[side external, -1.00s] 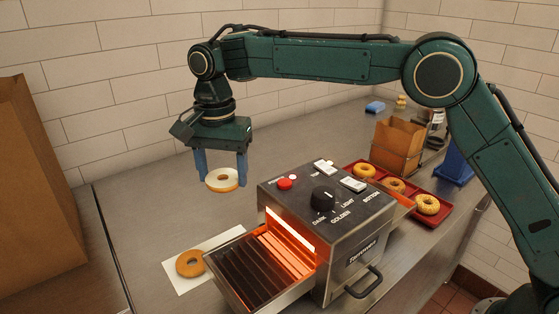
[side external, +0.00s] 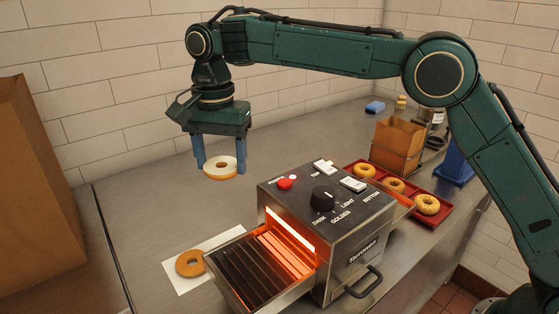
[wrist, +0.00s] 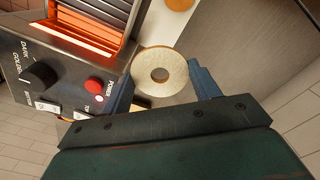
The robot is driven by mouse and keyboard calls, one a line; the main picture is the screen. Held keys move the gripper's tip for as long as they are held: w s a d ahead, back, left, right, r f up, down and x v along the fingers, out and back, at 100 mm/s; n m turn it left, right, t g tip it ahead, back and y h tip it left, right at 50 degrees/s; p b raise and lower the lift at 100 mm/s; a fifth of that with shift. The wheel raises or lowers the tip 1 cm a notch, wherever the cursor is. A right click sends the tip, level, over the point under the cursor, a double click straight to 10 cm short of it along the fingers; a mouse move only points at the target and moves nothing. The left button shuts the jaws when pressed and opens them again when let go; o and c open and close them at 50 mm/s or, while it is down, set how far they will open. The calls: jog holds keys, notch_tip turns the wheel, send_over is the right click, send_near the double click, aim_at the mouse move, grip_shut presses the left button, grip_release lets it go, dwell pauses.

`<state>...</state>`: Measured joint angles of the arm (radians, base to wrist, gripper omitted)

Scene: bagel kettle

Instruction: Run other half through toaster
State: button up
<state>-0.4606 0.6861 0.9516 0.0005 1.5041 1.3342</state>
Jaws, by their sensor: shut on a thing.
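My gripper (side external: 220,164) is shut on a bagel half (side external: 221,171) with a pale cut face turned up, held in the air above the counter behind the toaster. The wrist view shows the bagel half (wrist: 160,62) between the two blue fingers. The toaster (side external: 335,220) has a glowing orange slot and a slatted conveyor tray (side external: 250,275) on its left-front side, with no bagel on the visible slats. The other bagel half (side external: 190,263) lies brown side up on a white paper (side external: 213,247) left of the tray.
A red tray (side external: 440,217) with several bagels stands behind the toaster at right. A small paper bag (side external: 398,145) and a blue object (side external: 455,163) stand further back. A large brown bag (side external: 35,190) is at far left.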

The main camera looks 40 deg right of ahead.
aim_at(251, 271)
jog(key=shift+s, duration=0.1)
jog(key=shift+s+a+f, duration=0.2)
jog(key=shift+s+a, duration=0.15)
jog(key=shift+s, duration=0.1)
jog(key=s+a+f+m, duration=0.1)
jog(key=s, duration=0.3)
jog(key=s+a+f+m, duration=0.1)
jog(key=s+f, duration=0.1)
jog(key=s, duration=0.2)
jog(key=s+a+f+m, duration=0.1)
jog(key=s+m, duration=0.1)
jog(key=s, duration=0.1)
jog(key=shift+s+f, duration=0.3)
jog(key=shift+s, duration=0.1)
jog(key=shift+s+f+m, duration=0.25)
jog(key=shift+s+m, duration=0.05)
jog(key=shift+s, duration=0.25)
jog(key=shift+f, duration=0.15)
jog(key=shift+f, duration=2.6)
jog(key=o, duration=1.3)
